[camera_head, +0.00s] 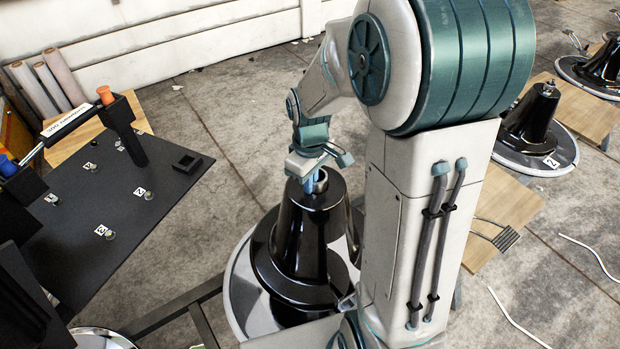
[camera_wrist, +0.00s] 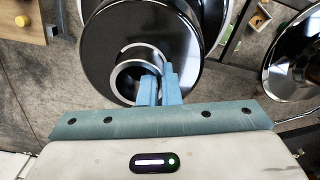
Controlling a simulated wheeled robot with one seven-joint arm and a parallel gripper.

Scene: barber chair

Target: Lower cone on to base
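The cone (camera_head: 304,240) is glossy black, with a narrow round top opening and a wide flared lower rim. My gripper (camera_head: 317,184) is at its top; the wrist view shows the fingers (camera_wrist: 159,90) close together at the opening's pale ring, one inside and one outside, pinching its wall. In the head view, the cone is over the round base, which has a light rim (camera_head: 238,290). The cone's lower rim looks slightly tilted. Dark parts show beneath and behind it. My arm hides the base's right side, and I cannot tell whether cone and base touch.
A black panel (camera_head: 150,215) with numbered fasteners and a handled tool (camera_head: 66,124) stands at left. Dark metal bars (camera_head: 175,308) run close to the base. At right, another black cone (camera_head: 530,120) sits on a round base beside wooden boards (camera_head: 505,215).

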